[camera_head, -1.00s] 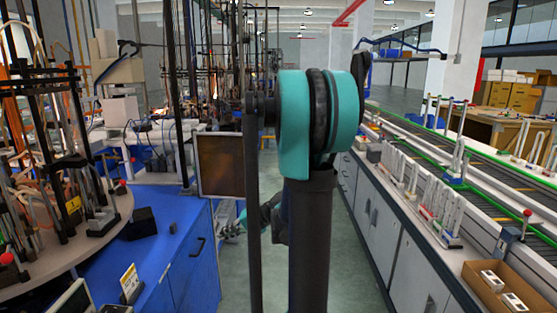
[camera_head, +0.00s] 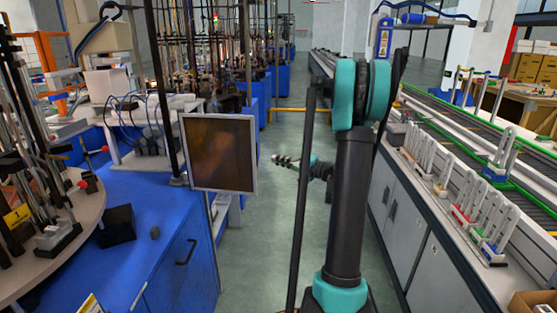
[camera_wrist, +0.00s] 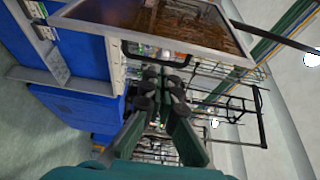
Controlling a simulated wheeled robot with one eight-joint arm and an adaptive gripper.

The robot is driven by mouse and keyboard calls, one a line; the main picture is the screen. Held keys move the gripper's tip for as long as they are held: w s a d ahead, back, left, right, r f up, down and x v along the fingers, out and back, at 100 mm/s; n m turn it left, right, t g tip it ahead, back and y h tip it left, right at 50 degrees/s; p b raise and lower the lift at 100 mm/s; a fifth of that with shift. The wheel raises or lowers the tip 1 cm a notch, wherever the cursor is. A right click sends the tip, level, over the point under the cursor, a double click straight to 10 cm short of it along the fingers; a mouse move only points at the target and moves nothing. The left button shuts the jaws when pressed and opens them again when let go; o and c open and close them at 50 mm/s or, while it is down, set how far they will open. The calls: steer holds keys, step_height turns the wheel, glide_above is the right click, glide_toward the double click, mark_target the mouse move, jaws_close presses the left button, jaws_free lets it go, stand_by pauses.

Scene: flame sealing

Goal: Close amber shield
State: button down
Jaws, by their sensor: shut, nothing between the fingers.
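The amber shield (camera_head: 220,152) is a brown see-through panel in a pale frame. In the head view it stands near the right edge of the blue bench, beside a black post, and sticks out toward the aisle. In the wrist view the shield (camera_wrist: 185,22) fills the top middle, its frame edge slanting above the fingers. My gripper (camera_head: 278,160) is to the right of the shield in the head view, apart from it in the picture, and points left. In the wrist view my gripper (camera_wrist: 160,80) has its dark fingers together, with nothing between them.
The blue bench (camera_head: 150,230) with a round turntable (camera_head: 75,220) and a black block (camera_head: 116,226) is on the left. A conveyor (camera_head: 450,125) over grey cabinets (camera_head: 410,235) runs along the right. The aisle floor (camera_head: 255,270) between them is clear.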

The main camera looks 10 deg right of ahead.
steer(key=x, duration=0.7)
steer(key=shift+w+a, duration=0.2)
steer(key=shift+a, duration=0.05)
steer(key=shift+s, duration=0.1)
